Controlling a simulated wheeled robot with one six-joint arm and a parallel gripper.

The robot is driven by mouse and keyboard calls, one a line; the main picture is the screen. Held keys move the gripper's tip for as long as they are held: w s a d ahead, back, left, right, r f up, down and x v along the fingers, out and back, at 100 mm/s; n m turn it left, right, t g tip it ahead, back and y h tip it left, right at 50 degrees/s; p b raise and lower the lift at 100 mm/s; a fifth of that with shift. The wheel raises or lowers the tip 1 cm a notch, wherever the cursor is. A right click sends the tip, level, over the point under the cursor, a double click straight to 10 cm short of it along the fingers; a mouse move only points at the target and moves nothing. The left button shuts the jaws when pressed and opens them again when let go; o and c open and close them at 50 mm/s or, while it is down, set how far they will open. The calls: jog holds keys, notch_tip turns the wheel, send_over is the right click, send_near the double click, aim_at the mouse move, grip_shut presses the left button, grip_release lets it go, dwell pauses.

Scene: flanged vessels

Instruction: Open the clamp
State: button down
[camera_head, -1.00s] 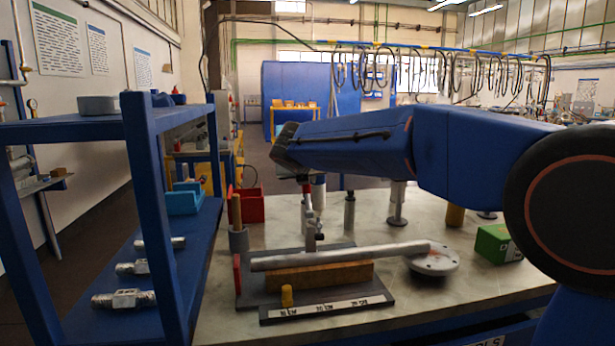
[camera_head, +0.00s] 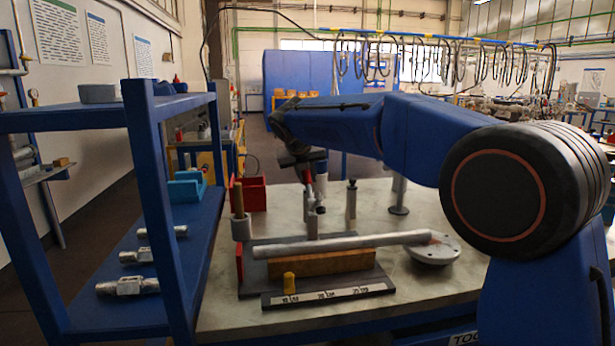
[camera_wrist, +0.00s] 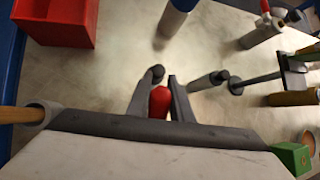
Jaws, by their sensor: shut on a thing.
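The clamp is a small grey metal fitting with a red handle (camera_head: 307,176), standing just behind the pipe. In the wrist view the red handle (camera_wrist: 160,102) sits between the two dark fingers of my gripper (camera_wrist: 161,90), which is shut on it. In the head view my gripper (camera_head: 304,160) is above the plate, with the handle below it. The grey clamp post (camera_head: 312,224) rises behind the pipe (camera_head: 345,244), which lies across a wooden block (camera_head: 320,263) on a dark base plate (camera_head: 372,284). The clamp's pressing end cannot be made out clearly.
A round flange (camera_head: 433,252) lies by the pipe's right end. A red bin (camera_head: 251,194) and a grey cup with a wooden handle (camera_head: 241,228) stand at left. Grey posts (camera_head: 351,200) stand behind. A blue shelf (camera_head: 150,200) edges the left side.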

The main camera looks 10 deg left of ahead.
jog(key=c, duration=1.6)
grip_release()
jog(key=v, duration=1.7)
jog(key=shift+s+r, duration=0.1)
jog(key=shift+r, duration=0.05)
